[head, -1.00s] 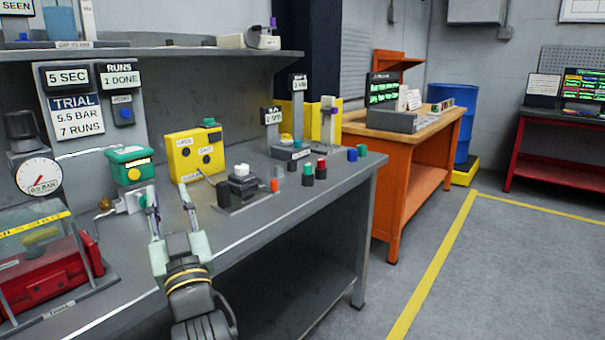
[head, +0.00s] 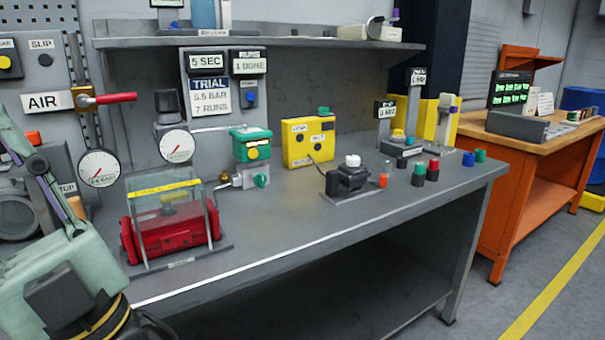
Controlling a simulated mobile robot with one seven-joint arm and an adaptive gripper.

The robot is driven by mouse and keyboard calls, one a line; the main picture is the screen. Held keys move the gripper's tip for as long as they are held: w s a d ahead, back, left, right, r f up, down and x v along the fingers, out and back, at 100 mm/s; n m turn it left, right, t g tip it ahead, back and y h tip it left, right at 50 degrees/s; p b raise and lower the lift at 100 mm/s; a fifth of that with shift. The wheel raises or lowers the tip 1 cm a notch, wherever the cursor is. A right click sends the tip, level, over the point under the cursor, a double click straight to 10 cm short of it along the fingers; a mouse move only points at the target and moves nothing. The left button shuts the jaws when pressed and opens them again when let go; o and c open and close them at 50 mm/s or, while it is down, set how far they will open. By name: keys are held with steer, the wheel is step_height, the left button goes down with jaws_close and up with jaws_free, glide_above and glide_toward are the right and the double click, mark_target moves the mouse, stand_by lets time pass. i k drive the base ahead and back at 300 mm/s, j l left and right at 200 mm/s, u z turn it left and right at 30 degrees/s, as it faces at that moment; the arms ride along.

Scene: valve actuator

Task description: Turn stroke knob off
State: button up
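My gripper (head: 38,185) is large at the lower left edge of the head view, left of the red unit and apart from the bench fittings. One finger points up and left; the other is not clearly visible, so its opening cannot be judged. No label reading "stroke" is legible.
A red unit (head: 170,230) under a clear guard stands at the front left of the grey bench (head: 300,225). Gauges (head: 176,146) and a red-handled air valve (head: 115,98) are behind. Several small coloured cylinders (head: 433,168) stand at right. The front middle of the bench is clear.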

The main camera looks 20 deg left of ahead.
mark_target(260, 180)
steer(key=k+j, duration=0.2)
steer(key=j, duration=0.15)
steer(key=k+j, duration=0.2)
steer(key=j, duration=0.8)
steer(key=i+j, duration=0.3)
steer(key=j, duration=0.25)
steer(key=i+j, duration=0.15)
steer(key=j+z, duration=0.05)
steer(key=j, duration=0.05)
